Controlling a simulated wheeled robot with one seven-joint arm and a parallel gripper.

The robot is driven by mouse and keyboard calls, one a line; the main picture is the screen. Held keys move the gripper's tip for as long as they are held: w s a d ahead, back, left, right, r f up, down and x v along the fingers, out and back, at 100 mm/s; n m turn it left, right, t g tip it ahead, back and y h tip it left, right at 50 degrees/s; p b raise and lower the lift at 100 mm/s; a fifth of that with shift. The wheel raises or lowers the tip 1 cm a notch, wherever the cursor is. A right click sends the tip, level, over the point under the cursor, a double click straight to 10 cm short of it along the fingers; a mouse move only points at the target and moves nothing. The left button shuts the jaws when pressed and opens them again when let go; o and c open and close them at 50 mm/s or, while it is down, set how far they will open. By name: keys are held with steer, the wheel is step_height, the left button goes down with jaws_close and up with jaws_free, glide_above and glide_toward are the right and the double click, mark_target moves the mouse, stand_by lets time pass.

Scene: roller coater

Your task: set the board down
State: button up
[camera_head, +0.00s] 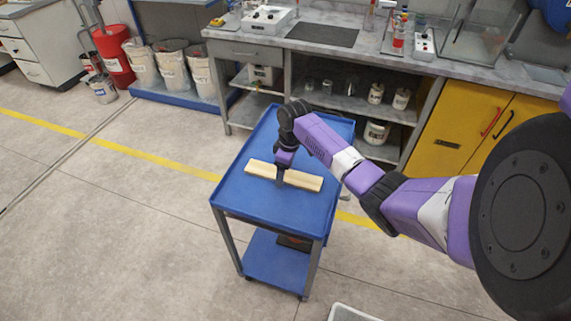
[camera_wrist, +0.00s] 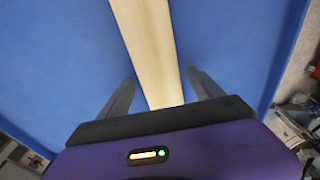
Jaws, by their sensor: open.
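The board (camera_head: 304,180) is a narrow, pale wooden plank. It lies across the top of the blue cart (camera_head: 250,203) in the head view. In the wrist view the board (camera_wrist: 150,45) runs from the top edge down between the two fingers. My gripper (camera_head: 280,182) is over the middle of the board, pointing down. In the wrist view my gripper (camera_wrist: 162,85) is open, with a finger on each side of the board and a visible gap to each. The part of the board under my gripper's body is hidden.
The cart has a lower shelf (camera_head: 270,262) with a dark object on it. A workbench (camera_head: 370,58) stands behind the cart, with a yellow cabinet (camera_head: 460,130) at right. White buckets (camera_head: 170,68) stand at back left. The floor left of the cart is clear.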

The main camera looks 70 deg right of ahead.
mark_target(289, 175)
step_height(289, 175, up, 12)
steer(key=s+b, duration=0.2)
steer(key=w+a+f+t, duration=0.1)
steer(key=w+a+f, duration=0.1)
steer(key=a, duration=0.4)
steer(key=w+a+f+t, duration=0.2)
steer(key=w+a, duration=0.3)
steer(key=a, duration=0.1)
steer(key=w+a+f+t, duration=0.1)
steer(key=w+a+f, duration=0.2)
steer(key=a, duration=0.3)
steer(key=shift+w+a+m+t+y, duration=0.3)
steer(key=shift+w+a+y, duration=0.1)
steer(key=shift+w, duration=0.1)
steer(key=s+a+f+m+t, duration=0.2)
steer(key=a+f+t, duration=0.1)
steer(key=a, duration=1.2)
steer(key=s+a+m+t+h, duration=0.1)
steer(key=s+a+t, duration=0.1)
steer(key=s+a, duration=0.5)
steer(key=s+r+n+t, duration=0.1)
steer(key=s+r+t, duration=0.1)
steer(key=s+r, duration=0.7)
steer(key=s+d+r+n+t, duration=0.1)
steer(key=s+r+t, duration=0.1)
steer(key=s+r, duration=0.7)
steer(key=s, duration=0.4)
steer(key=shift+s+d+n, duration=0.2)
steer(key=shift+s+n, duration=0.1)
steer(key=shift+s, duration=0.1)
